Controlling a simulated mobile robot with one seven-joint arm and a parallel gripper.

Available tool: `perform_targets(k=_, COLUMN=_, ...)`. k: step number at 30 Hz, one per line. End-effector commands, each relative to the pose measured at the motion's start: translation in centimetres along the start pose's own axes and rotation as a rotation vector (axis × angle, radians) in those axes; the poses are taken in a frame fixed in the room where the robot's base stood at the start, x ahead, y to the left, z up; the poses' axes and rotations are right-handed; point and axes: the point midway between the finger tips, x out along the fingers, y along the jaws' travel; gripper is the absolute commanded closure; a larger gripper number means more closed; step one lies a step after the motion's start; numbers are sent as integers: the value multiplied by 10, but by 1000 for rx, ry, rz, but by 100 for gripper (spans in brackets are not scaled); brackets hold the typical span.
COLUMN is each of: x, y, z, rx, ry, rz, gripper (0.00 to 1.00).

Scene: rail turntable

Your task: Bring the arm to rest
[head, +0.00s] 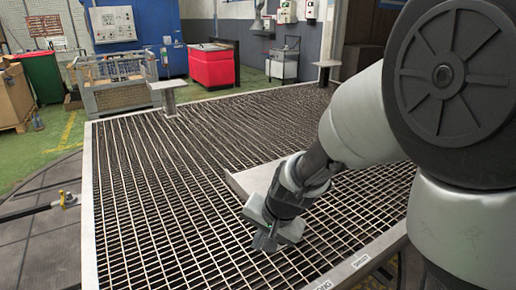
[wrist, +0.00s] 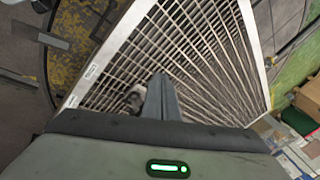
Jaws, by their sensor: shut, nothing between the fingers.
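My arm reaches in from the right of the head view and angles down to the left. My gripper (head: 266,240) hangs over the metal grating platform (head: 150,160), its fingers together and empty. In the wrist view the closed fingers (wrist: 162,100) point out over the grating, with a pale frame edge (wrist: 105,55) around it. A flat pale plate (head: 240,183) shows just behind the gripper in the head view, partly hidden by it. I cannot tell whether the fingers touch the grating.
Two small posts with flat tops (head: 167,92) (head: 326,70) stand at the platform's far edge. Beyond are a wire-mesh crate (head: 115,95), a red bin (head: 211,66) and a blue cabinet (head: 130,30). A yellow-tipped bar (head: 65,200) lies left of the platform. The grating's left part is clear.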

Motion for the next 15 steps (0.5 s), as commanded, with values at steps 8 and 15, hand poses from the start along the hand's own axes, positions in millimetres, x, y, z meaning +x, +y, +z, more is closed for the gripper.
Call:
perform_targets(k=8, x=-116, y=30, z=6, rx=-223, ry=89, rz=19, gripper=100)
perform_targets(k=15, x=-187, y=73, z=29, rx=-369, ry=160, rz=98, gripper=100)
